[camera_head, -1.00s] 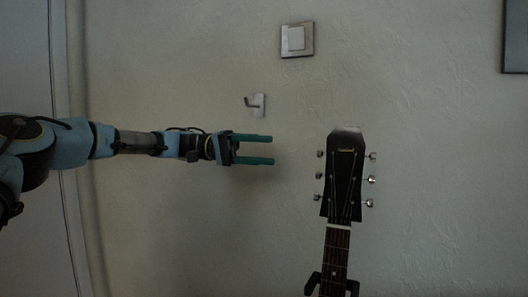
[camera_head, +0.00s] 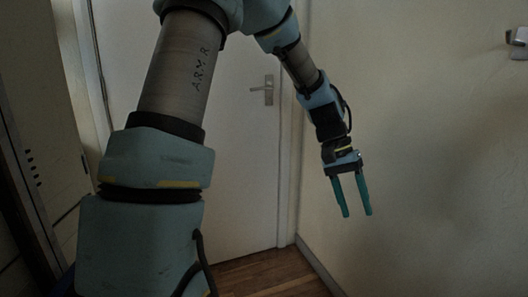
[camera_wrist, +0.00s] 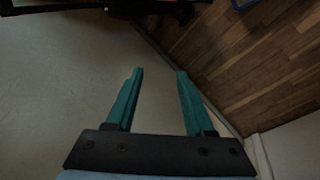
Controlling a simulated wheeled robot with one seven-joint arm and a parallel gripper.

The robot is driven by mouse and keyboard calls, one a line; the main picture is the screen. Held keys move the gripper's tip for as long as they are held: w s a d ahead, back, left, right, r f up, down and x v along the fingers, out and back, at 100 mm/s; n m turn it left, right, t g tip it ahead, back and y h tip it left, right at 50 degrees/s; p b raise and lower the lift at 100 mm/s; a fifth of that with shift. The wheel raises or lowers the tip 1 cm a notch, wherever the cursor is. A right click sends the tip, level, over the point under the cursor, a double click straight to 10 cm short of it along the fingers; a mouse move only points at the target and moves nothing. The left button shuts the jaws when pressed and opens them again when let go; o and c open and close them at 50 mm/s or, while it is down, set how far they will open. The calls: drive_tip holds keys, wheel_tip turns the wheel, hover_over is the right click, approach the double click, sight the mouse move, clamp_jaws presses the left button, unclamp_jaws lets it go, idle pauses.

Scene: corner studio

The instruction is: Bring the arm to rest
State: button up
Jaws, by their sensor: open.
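My gripper (camera_head: 356,214) hangs from my raised, bent arm in the head view, with its two teal fingers pointing down. The fingers are apart with nothing between them. They hang in front of the pale wall (camera_head: 420,130), above the floor. In the wrist view my gripper (camera_wrist: 158,72) also shows open and empty, with the wall on the left and the wooden floor (camera_wrist: 265,60) on the right.
A white door (camera_head: 245,140) with a lever handle (camera_head: 263,91) is behind my arm. A metal wall hook (camera_head: 518,38) is at the upper right edge. Dark and orange items (camera_wrist: 150,8), partly cut off, lie at the top of the wrist view. Wooden floor (camera_head: 270,272) shows below.

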drive_tip(key=s+a+f+n+t+y, duration=0.1)
drive_tip(key=a+n+t+y, duration=0.15)
drive_tip(key=a, duration=1.25)
drive_tip(key=a+f+n+t+y, duration=0.1)
drive_tip(key=a+n+t, duration=0.25)
drive_tip(key=a, duration=1.25)
wheel_tip(320, 180, up, 12)
drive_tip(key=p, duration=1.2)
drive_tip(key=shift+d, duration=0.3)
